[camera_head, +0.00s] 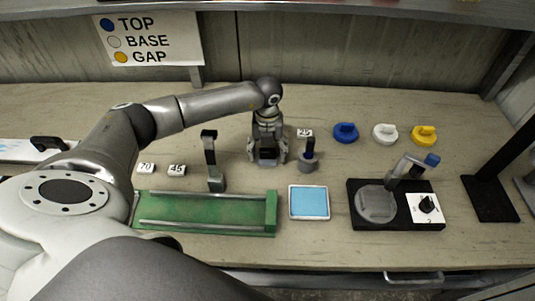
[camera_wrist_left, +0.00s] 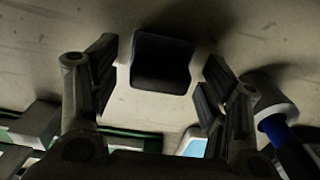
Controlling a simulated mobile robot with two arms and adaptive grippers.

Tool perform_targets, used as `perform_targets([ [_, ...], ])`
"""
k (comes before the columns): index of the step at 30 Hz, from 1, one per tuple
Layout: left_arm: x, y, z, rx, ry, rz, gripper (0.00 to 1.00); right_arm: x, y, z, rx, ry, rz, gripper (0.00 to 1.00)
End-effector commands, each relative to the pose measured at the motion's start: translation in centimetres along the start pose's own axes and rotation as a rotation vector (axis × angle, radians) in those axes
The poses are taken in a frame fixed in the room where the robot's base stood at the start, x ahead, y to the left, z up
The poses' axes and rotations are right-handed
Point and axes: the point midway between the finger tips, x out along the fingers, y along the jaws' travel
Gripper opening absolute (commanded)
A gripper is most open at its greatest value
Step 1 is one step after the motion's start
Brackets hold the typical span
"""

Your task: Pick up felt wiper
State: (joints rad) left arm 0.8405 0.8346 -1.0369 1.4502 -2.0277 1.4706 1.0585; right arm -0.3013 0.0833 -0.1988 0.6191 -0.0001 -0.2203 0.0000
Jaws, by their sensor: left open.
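A dark block, which looks like the felt wiper (camera_wrist_left: 162,62), lies on the bench in the left wrist view, ahead of and between my left fingers. In the head view the felt wiper (camera_head: 267,153) shows as a small dark shape between the fingertips. My left gripper (camera_head: 267,158) points down at the bench and is open. In the left wrist view the left gripper (camera_wrist_left: 160,85) has its fingers on either side, with visible gaps to the block. The right gripper is not in view.
A grey round tool (camera_head: 308,161) stands close right of my gripper, and a dark-handled tool (camera_head: 212,165) stands left. In front are a green trough (camera_head: 205,213), a blue pad (camera_head: 310,202) and a black fixture (camera_head: 350,190). Blue (camera_head: 345,132), white (camera_head: 385,133) and yellow (camera_head: 423,135) pieces lie right.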

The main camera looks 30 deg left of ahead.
Motion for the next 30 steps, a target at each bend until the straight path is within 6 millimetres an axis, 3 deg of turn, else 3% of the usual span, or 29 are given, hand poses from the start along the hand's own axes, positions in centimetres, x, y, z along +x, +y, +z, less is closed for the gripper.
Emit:
perform_targets([
  [2, 0.0, 0.0, 0.0, 0.0, 0.0, 0.0, 0.7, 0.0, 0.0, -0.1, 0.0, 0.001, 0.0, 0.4],
  [14, -0.1, 0.0, 0.0, 0.0, 0.0, 0.0, 0.2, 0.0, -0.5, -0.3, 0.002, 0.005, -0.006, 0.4],
  [23, -0.6, 0.0, 0.1, 0.0, -0.002, -0.002, 0.2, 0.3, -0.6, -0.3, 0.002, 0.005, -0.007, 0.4],
  [30, -4.8, 0.0, 0.2, 0.001, -0.006, -0.003, 0.2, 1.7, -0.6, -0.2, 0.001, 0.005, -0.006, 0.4],
])
